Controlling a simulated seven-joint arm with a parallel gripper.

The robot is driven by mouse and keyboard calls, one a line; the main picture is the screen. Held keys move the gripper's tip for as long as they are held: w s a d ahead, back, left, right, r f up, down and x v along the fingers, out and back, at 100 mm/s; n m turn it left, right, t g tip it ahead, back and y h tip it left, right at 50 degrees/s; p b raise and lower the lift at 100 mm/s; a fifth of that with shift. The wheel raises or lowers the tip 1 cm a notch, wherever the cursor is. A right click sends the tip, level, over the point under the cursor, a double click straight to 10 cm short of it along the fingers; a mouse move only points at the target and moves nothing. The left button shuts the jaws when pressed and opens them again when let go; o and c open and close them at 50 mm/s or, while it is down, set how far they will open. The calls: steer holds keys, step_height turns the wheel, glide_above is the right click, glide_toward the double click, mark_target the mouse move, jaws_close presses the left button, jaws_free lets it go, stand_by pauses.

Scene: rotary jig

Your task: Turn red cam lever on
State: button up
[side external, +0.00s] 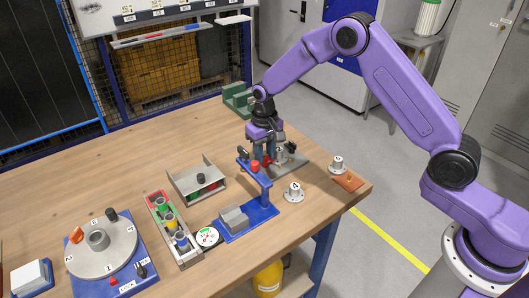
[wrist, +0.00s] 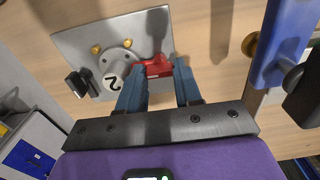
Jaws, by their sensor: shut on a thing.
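The red cam lever (wrist: 153,68) sits on a grey metal plate (wrist: 75,42) in the wrist view. My gripper (wrist: 160,70) has its two blue fingers on either side of the lever and is shut on it. A round post marked 2 (wrist: 112,82) and a black knob (wrist: 78,84) are on the same plate, left of the fingers. In the side external view my gripper (side external: 264,155) reaches down to this plate (side external: 291,166) near the table's right side. Only a little red of the lever shows there, and the fingers partly hide it.
A blue stand with a red top (side external: 254,166) is close in front of my gripper. Round flanged posts (side external: 294,192) (side external: 338,165) stand to the right. A grey tray (side external: 185,186), a rack of coloured cylinders (side external: 172,228) and a round turntable (side external: 105,262) lie to the left.

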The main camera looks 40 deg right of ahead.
mark_target(265, 156)
stand_by(0.4)
steer(key=o, duration=1)
steer(key=shift+o, duration=0.2)
step_height(265, 156, up, 18)
steer(key=shift+f, duration=0.25)
steer(key=s+n, duration=0.9)
steer(key=s, duration=1.9)
steer(key=s+d+f+n, duration=0.1)
steer(key=s+d, duration=0.2)
steer(key=s, duration=0.2)
steer(key=s+d+f+n, duration=0.1)
steer(key=s+d+n, duration=0.1)
steer(key=s, duration=0.4)
steer(key=shift+d+n, duration=0.3)
steer(key=shift+d, duration=0.5)
